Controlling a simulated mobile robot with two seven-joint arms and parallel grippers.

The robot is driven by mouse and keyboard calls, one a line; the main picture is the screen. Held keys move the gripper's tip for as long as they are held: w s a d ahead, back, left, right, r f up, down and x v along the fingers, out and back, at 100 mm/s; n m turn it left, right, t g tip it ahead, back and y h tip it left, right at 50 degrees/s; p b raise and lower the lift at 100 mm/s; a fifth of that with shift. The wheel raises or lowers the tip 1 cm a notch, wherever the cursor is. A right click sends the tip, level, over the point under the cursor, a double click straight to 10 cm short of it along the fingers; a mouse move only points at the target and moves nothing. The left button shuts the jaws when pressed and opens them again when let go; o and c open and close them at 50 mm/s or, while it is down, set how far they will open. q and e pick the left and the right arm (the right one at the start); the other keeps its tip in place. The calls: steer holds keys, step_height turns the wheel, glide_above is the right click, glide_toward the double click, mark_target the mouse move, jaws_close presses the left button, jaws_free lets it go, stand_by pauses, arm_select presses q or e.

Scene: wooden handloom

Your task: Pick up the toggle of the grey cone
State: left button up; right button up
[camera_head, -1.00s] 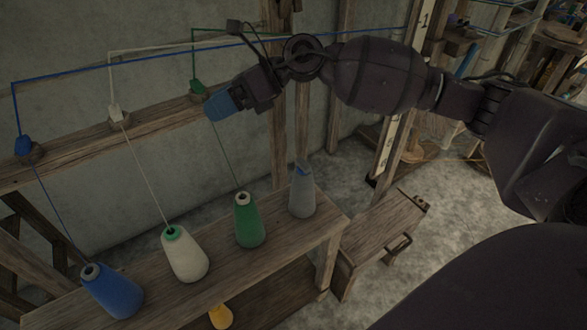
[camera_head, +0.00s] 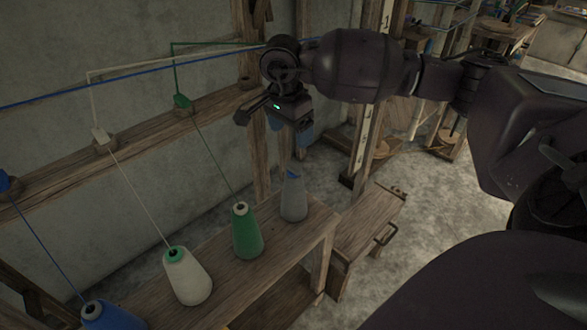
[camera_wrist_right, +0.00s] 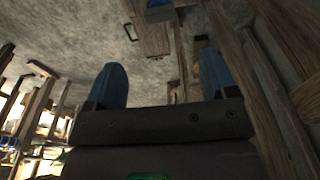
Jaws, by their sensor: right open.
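The grey cone (camera_head: 293,202) stands upright at the right end of the wooden bench. A small blue piece, seemingly its toggle (camera_head: 292,174), sits at its tip. My right gripper (camera_head: 290,132) hangs above the cone, blue fingers pointing down, open and empty, with a gap between fingertips and toggle. In the right wrist view the two fingers (camera_wrist_right: 161,62) are spread apart. A bluish-grey shape there, cut by the top edge, may be the cone's top; I cannot tell which part. My left gripper is not in view.
A green cone (camera_head: 247,232), a white cone (camera_head: 187,278) and a blue cone (camera_head: 108,316) stand along the bench (camera_head: 290,255), threads rising from them. A wooden rail (camera_head: 140,140) runs behind. A wooden box-like piece with a handle (camera_head: 372,225) stands right of the bench.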

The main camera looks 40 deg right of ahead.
glide_above(294, 166)
steer(key=f, duration=0.3)
steer(key=f+b, duration=0.1)
steer(key=f, duration=0.1)
steer(key=shift+a+f, duration=0.15)
steer(key=shift+a, duration=0.2)
steer(key=shift+f, duration=0.35)
steer(key=f, duration=0.3)
steer(key=f+b, duration=0.1)
steer(key=shift+d+f, duration=0.3)
steer(key=shift+f, duration=0.1)
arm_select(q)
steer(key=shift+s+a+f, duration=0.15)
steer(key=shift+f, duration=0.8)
arm_select(e)
steer(key=shift+r, duration=0.1)
steer(key=shift+c, duration=0.4)
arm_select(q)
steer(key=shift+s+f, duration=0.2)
arm_select(e)
steer(key=c, duration=0.9)
